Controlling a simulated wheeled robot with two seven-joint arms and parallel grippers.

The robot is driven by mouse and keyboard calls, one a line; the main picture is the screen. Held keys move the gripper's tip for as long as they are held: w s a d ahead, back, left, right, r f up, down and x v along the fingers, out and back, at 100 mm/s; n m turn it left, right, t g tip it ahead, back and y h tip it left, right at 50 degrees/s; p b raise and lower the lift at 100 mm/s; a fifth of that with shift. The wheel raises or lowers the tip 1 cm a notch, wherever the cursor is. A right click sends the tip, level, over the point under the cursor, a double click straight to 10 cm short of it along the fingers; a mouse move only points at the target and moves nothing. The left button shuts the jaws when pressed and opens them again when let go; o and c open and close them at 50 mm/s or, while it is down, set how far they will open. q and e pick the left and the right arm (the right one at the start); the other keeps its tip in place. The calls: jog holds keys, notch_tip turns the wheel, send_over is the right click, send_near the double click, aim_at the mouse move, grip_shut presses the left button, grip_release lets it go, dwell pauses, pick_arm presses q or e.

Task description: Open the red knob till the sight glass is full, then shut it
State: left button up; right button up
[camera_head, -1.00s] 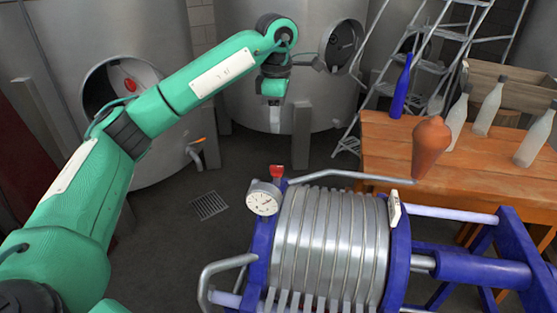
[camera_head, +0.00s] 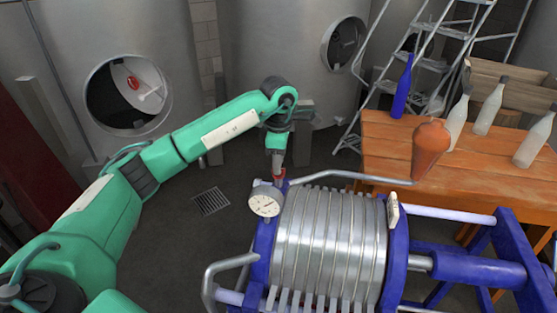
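The red knob (camera_head: 280,175) sits beside the round white dial gauge (camera_head: 266,201) at the left end of the ribbed steel filter. My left gripper (camera_head: 277,171) points down at the knob from above and partly hides it. Its fingertips are at or just over the knob; I cannot tell whether they touch or grip it, nor how wide they are. I cannot make out a sight glass for certain; a small pale piece (camera_head: 393,209) stands on the blue right end plate, too small to read. My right gripper is out of view.
The plate filter (camera_head: 331,245) has a blue frame. A steel pipe (camera_head: 340,176) runs right from near the knob toward a wooden table (camera_head: 390,148) with bottles and an orange-brown vessel (camera_head: 430,148). Steel tanks and a stepladder stand behind. A floor grate (camera_head: 211,201) lies left.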

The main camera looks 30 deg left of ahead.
pick_arm(q)
jog(key=shift+f, duration=0.8)
jog(key=shift+c, duration=0.3)
grip_shut()
